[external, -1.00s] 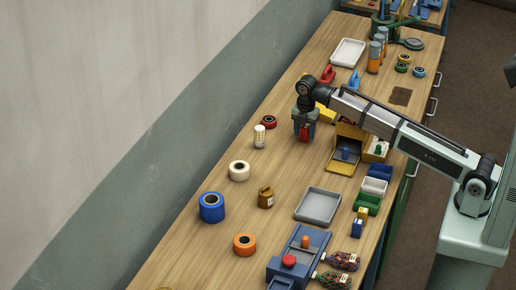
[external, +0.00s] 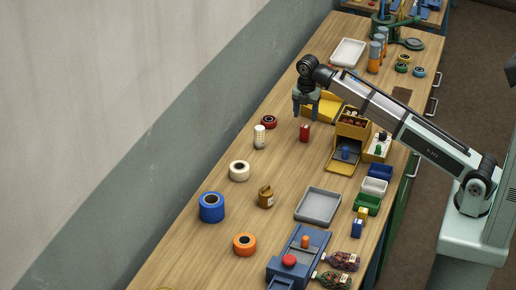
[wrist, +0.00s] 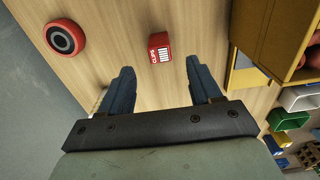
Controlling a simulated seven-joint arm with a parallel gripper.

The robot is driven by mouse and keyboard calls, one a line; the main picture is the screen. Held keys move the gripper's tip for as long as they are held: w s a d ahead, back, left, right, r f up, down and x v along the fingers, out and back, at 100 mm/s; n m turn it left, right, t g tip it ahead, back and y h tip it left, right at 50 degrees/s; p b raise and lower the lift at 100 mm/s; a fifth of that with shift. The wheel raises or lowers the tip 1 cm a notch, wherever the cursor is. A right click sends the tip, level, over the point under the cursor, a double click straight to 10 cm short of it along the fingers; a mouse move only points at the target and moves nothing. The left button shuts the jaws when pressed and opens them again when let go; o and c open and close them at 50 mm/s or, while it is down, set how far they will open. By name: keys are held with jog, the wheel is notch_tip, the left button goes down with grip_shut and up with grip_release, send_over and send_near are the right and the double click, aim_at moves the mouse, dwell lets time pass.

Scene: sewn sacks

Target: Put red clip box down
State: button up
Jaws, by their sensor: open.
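The red clip box (external: 304,132) stands on the wooden table, to the left of the yellow bin. In the wrist view the red clip box (wrist: 159,47) shows its label, and it lies ahead of the fingers, with bare wood around it. My gripper (external: 306,114) is open and empty above the box in the external view. In the wrist view my gripper (wrist: 163,85) has its two fingers wide apart, with nothing between them. The fingers do not touch the box.
A red tape roll (external: 269,122) and a white cylinder (external: 259,137) stand left of the box. A yellow bin (external: 352,125) with items stands close on its right. A grey tray (external: 317,205) lies nearer the front. Bare wood lies in front of the box.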

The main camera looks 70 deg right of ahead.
aim_at(304, 127)
jog(key=shift+r, duration=1.95)
